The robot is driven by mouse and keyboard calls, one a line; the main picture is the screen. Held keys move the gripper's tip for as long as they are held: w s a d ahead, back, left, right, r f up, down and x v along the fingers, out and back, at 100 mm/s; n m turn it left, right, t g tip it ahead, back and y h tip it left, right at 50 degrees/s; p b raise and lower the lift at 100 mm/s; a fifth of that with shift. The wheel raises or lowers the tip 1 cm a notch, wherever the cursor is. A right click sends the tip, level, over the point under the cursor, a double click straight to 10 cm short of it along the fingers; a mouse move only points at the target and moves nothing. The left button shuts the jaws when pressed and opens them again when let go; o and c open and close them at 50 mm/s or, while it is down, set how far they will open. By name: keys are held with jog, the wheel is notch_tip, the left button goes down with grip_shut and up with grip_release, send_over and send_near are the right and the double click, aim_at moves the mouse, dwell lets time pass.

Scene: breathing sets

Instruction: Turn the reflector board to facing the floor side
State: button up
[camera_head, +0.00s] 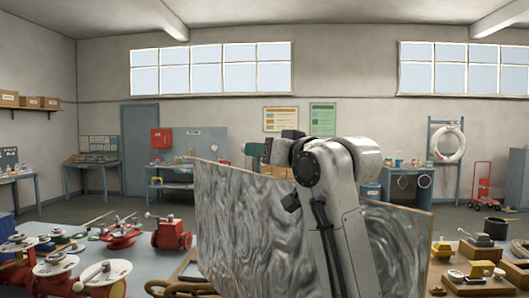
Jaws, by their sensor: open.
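The reflector board (245,225) is a wide panel with a silvery, wavy, mirror-like face and a thin tan edge. It stands upright, slightly tilted, in the middle front of the view, with the silvery face towards me. My grey arm rises in front of it and covers part of its right half. The arm bends over near the board's top edge. My gripper cannot be made out; the arm's far end is hidden behind its own links or the board. The board's lower edge runs out of the picture, so its support is hidden.
A grey table at the left holds several red valve-like devices (172,233) and white discs (55,264). A coiled brown hose (182,289) lies by the board's lower left. Yellow and black parts on wooden bases (481,270) stand at the right. Workbenches line the back wall.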

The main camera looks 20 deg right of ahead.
jog(key=shift+s, duration=0.1)
jog(key=v, duration=1)
jog(key=shift+s+d+b, duration=0.15)
jog(key=shift+s+b, duration=0.15)
jog(key=shift+b, duration=0.05)
